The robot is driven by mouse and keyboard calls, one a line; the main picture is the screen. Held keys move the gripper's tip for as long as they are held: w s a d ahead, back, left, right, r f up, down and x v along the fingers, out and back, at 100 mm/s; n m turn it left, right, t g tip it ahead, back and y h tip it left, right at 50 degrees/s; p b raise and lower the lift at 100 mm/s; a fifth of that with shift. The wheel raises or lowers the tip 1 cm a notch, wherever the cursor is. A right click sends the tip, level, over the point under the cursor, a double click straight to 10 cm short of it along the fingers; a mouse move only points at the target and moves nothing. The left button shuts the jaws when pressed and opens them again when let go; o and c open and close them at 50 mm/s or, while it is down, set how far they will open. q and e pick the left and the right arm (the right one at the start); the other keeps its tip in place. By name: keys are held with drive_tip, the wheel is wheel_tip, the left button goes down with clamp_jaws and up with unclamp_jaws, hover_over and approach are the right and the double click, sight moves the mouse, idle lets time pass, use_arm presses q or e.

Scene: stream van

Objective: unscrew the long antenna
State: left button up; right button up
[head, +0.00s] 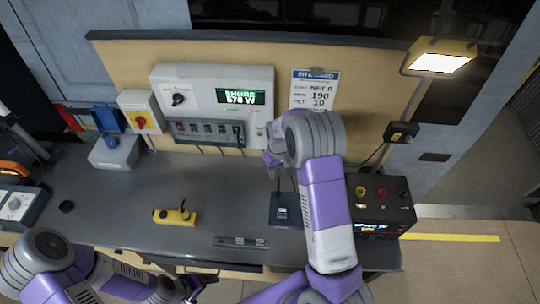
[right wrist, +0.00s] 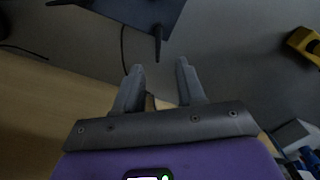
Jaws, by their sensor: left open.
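A dark flat box (head: 284,216) with thin antennas stands on the grey bench, partly behind my right arm. In the right wrist view the box (right wrist: 140,8) is at the top. One dark antenna (right wrist: 158,42) points down toward the gap between my fingers; another antenna (right wrist: 68,3) shows at the top left. I cannot tell which is longer. My right gripper (right wrist: 160,68) is open, its fingertips close to the nearer antenna's end; I see no contact. In the head view it (head: 274,160) is partly hidden by its wrist. My left gripper (head: 196,289) is open and empty below the bench's front edge.
A yellow device (head: 176,216) lies on the bench to the left, with a grey strip (head: 241,242) at the front. A black box with knobs (head: 381,204) stands right of my arm. A power panel (head: 212,103) and lamp (head: 440,62) are behind. The bench's left middle is clear.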

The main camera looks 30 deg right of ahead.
sight(278, 193)
drive_tip(key=f, duration=0.3)
drive_tip(key=s+f, duration=0.1)
drive_tip(key=f, duration=0.1)
drive_tip(key=shift+f, duration=0.4)
drive_tip(key=shift+s+f+p, duration=0.2)
drive_tip(key=shift+f+p, duration=0.1)
drive_tip(key=shift+f, duration=0.15)
use_arm(q)
drive_tip(key=shift+s+r, duration=0.55)
drive_tip(key=shift+s, duration=0.1)
use_arm(e)
drive_tip(key=shift+w, duration=0.1)
clamp_jaws()
